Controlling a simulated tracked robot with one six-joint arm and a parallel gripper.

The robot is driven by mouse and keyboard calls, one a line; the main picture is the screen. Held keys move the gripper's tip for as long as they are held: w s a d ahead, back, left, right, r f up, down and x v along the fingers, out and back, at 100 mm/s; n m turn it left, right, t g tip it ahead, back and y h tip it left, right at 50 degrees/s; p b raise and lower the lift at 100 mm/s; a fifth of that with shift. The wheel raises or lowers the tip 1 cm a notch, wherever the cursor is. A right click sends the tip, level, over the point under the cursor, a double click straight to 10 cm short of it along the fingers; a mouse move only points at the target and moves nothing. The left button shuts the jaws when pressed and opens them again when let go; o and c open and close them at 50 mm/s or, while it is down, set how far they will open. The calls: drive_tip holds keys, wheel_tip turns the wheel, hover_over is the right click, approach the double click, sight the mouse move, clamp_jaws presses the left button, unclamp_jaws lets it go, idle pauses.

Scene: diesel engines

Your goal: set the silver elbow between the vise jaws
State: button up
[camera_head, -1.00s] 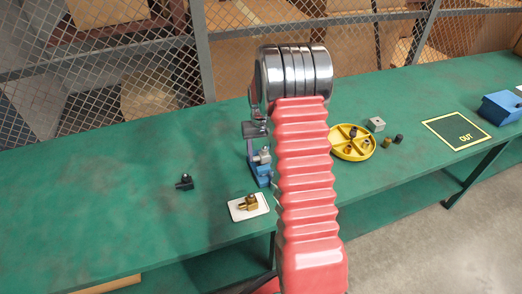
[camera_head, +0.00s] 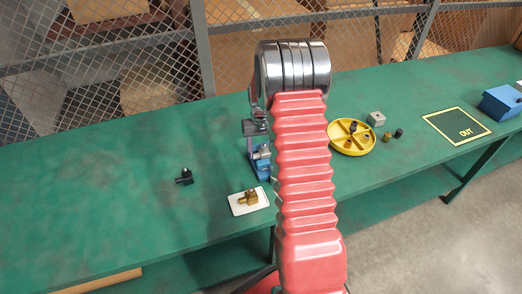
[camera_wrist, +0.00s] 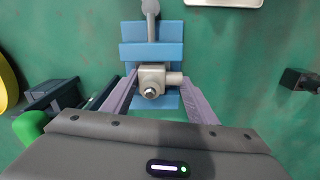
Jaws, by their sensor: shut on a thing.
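The silver elbow (camera_wrist: 152,79) is held between the two fingers of my gripper (camera_wrist: 160,97), which is shut on it. In the wrist view the elbow shows over the blue vise (camera_wrist: 152,30), just below a raised blue jaw bar. I cannot tell how deep it sits or whether it touches the jaws. In the head view the vise (camera_head: 261,172) stands left of my red arm, which partly covers it. My fingertips are not clear there.
A brass elbow (camera_head: 248,198) lies on a white plate (camera_head: 236,209) in front of the vise. A black elbow (camera_head: 184,177) lies to the left. A yellow divided tray (camera_head: 345,149), a grey block (camera_head: 376,119), a marked OUT mat (camera_head: 455,128) and a blue box (camera_head: 501,104) are to the right.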

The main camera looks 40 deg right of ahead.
drive_tip(key=o, duration=1.7)
drive_tip(key=shift+r, duration=0.15)
drive_tip(key=shift+r, duration=3.9)
